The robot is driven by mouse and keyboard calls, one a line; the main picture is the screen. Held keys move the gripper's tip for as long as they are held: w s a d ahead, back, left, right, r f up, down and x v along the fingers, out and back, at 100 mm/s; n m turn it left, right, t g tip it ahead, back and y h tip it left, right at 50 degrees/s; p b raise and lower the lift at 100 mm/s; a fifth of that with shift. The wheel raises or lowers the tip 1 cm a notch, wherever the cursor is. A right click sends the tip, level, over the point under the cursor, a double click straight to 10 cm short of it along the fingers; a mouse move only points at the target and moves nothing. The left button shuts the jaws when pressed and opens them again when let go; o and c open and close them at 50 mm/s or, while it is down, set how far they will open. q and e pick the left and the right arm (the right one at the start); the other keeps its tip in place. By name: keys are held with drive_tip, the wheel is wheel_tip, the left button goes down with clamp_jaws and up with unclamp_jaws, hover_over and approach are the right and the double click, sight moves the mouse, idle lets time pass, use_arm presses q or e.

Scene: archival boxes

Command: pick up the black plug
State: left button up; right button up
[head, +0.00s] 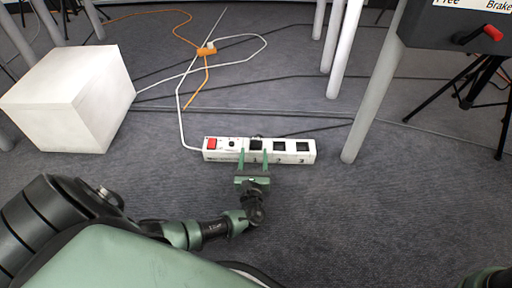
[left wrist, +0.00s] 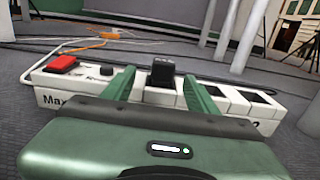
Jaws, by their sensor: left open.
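The black plug (left wrist: 162,72) stands in a socket of a white power strip (left wrist: 137,95) in the left wrist view. In the head view the plug (head: 256,141) shows small on the white strip (head: 312,150), which lies on the carpet. My left gripper (head: 253,158) is open at the strip. Its two green fingers (left wrist: 160,90) stand apart, one on each side of the plug, with gaps visible between. The plug's lower part is partly hidden by the gripper body in the wrist view. My right gripper does not show clearly in either view.
A red switch (head: 211,143) sits at the strip's left end, with empty sockets on the right. A white box (head: 75,95) stands at the left. White and orange cables (head: 207,50) lie behind. A pale table leg (head: 368,110) stands right of the strip.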

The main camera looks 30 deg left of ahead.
sight(256, 144)
use_arm(q)
drive_tip(key=b+x, duration=0.4)
drive_tip(key=x, duration=0.2)
drive_tip(key=shift+w+b, duration=0.3)
drive_tip(key=shift+b, duration=0.05)
clamp_jaws()
